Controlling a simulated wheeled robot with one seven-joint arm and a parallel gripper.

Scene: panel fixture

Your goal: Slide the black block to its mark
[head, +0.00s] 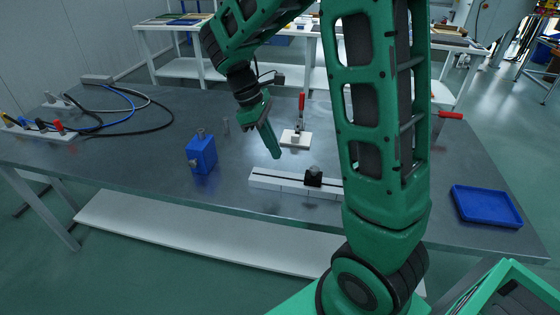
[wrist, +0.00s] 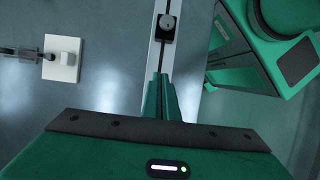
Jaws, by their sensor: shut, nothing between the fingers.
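The black block (head: 313,180) sits on a white rail (head: 265,180) with a dark slot along its top, on the grey table. A grey round knob tops the block. In the wrist view the block (wrist: 167,30) is at the top centre on the rail (wrist: 154,60). My gripper (head: 277,153) is shut and empty, above the table near the rail's left part and left of the block. In the wrist view my gripper's fingers (wrist: 160,80) point along the rail toward the block, apart from it in the picture. I cannot make out the mark; my arm hides the rail's right end.
A blue box (head: 201,154) stands left of the rail. A white plate (head: 290,138) with a red-handled clamp (head: 301,103) is behind it. A blue tray (head: 487,207) lies at the right. Cables (head: 125,105) lie at the far left. The table between box and rail is clear.

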